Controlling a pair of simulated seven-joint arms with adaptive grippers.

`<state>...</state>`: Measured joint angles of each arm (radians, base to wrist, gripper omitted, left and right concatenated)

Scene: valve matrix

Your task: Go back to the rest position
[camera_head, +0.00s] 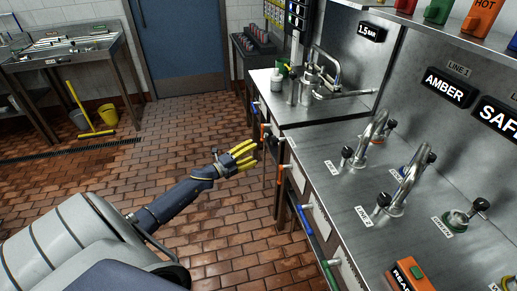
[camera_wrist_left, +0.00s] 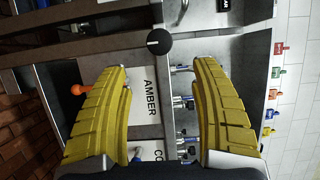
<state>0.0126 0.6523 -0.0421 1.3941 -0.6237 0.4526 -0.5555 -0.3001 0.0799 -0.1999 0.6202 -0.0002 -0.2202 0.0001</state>
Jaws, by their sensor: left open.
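My left gripper (camera_head: 254,154) reaches in from the left in the head view. Its yellow fingers are apart, with nothing between them, above the brick floor and left of the steel counter (camera_head: 330,185). In the left wrist view the two fingers of the left gripper (camera_wrist_left: 160,68) are spread wide. A white panel marked AMBER (camera_wrist_left: 150,105) and a round black knob (camera_wrist_left: 157,43) show in the gap beyond them, with no contact visible. An orange-ended handle (camera_wrist_left: 80,90) shows beside the left finger. My right gripper is in neither view.
Coloured lever handles, one blue (camera_head: 302,218), stick out from the counter's front edge close to the left gripper. Taps (camera_head: 408,180) and a READY box (camera_head: 410,275) stand on the counter. Open floor (camera_head: 110,170) lies between.

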